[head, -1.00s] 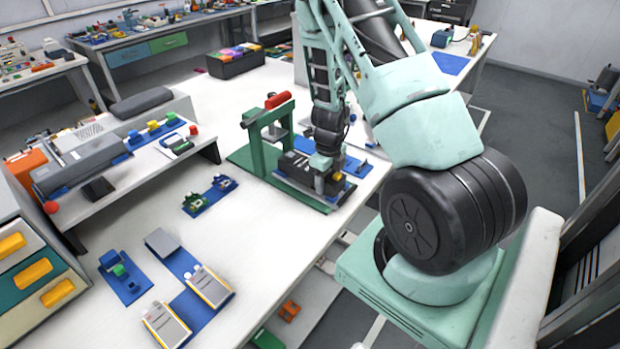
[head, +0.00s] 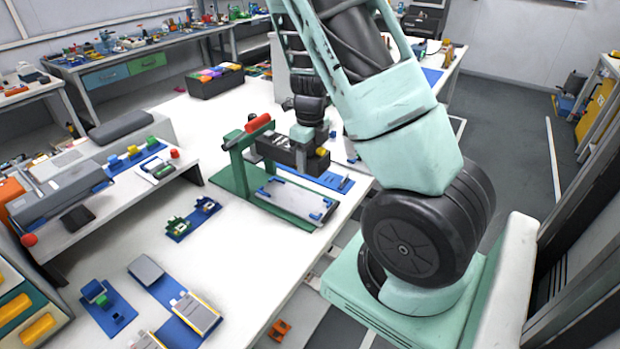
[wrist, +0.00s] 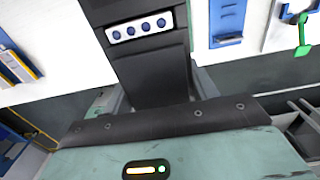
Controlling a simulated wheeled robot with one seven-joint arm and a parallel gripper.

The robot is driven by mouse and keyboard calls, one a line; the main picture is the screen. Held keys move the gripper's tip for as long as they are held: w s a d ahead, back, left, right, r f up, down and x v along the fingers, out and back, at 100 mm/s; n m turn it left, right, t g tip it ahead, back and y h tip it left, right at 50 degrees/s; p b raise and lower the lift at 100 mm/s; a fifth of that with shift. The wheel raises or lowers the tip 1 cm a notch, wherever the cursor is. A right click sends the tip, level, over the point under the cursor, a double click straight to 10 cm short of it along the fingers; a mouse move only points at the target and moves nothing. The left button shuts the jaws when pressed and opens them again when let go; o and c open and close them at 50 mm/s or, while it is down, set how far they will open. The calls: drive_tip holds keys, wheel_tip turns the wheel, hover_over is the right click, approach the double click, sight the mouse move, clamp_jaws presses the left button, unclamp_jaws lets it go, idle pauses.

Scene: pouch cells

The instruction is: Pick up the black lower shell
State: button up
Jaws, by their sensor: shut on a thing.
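The black lower shell (head: 279,149) is held above the green press stand (head: 233,182) in the head view, clear of its base. My gripper (head: 305,143) comes down from above and is shut on the shell. Its fingertips are mostly hidden behind the shell and the wrist. Under the shell, a pale grey plate with blue corner pieces (head: 290,198) lies bare on the stand's green base. In the wrist view, the dark body of the shell (wrist: 150,75) runs up from the gripper, with a pale strip of several blue round marks on it.
The stand has a red-handled top (head: 259,122) just left of the shell. A blue mat (head: 335,181) lies close on the right. Small fixtures (head: 192,219) and grey plates (head: 146,268) lie nearer on the white table. A black bin of coloured pieces (head: 214,81) stands behind.

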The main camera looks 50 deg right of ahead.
wheel_tip(320, 180, up, 14)
drive_tip(key=p, duration=0.1)
idle(0.5)
